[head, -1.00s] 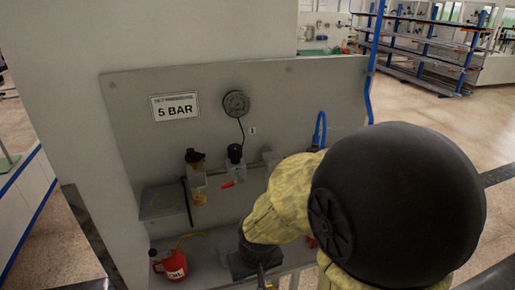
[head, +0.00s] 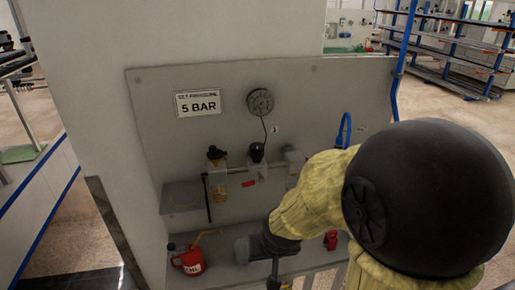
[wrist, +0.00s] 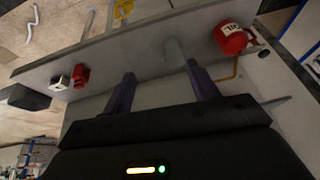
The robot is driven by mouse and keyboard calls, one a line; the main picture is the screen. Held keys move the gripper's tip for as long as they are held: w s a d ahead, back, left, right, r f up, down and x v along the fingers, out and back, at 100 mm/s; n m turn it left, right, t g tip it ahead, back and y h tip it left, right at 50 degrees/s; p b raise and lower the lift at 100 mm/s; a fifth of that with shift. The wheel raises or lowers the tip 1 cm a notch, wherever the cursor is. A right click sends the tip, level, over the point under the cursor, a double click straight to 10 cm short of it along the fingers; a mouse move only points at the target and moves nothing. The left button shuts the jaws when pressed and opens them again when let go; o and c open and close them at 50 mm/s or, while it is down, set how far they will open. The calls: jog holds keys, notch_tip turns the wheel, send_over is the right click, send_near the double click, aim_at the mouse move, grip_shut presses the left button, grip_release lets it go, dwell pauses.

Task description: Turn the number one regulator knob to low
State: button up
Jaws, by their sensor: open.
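The regulator (head: 257,171) is mounted on the grey wall panel below the round gauge (head: 260,102). Its black knob (head: 257,152) is on top. A small number label (head: 275,129) is beside the gauge hose, too small to read surely. The knob's setting cannot be read. My gripper is low in front of the panel, below the regulator and apart from it. In the wrist view, its two purple fingers (wrist: 160,69) are spread with nothing between them. The wrist view does not show the knob.
A filter bowl (head: 216,175) with a black cap is left of the regulator. A red oil can (head: 188,261) stands on the lower shelf. A small shelf (head: 181,197) juts out at left. A "5 BAR" sign (head: 198,103) hangs above.

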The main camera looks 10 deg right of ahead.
jog(key=w+a+r+m+t+p, duration=0.15)
jog(key=w+a+r+t, duration=0.3)
jog(key=w, duration=0.45)
jog(key=m+t+h+p, duration=0.3)
jog(key=m+t+h, duration=0.25)
jog(key=h, duration=0.55)
send_near(254, 153)
jog(key=a+v, duration=0.1)
jog(key=v, duration=0.4)
jog(key=shift+w+d, duration=0.1)
jog(key=shift+d, duration=0.1)
jog(key=p+x, duration=0.6)
jog(key=x, duration=1.1)
jog(key=shift+d, duration=0.35)
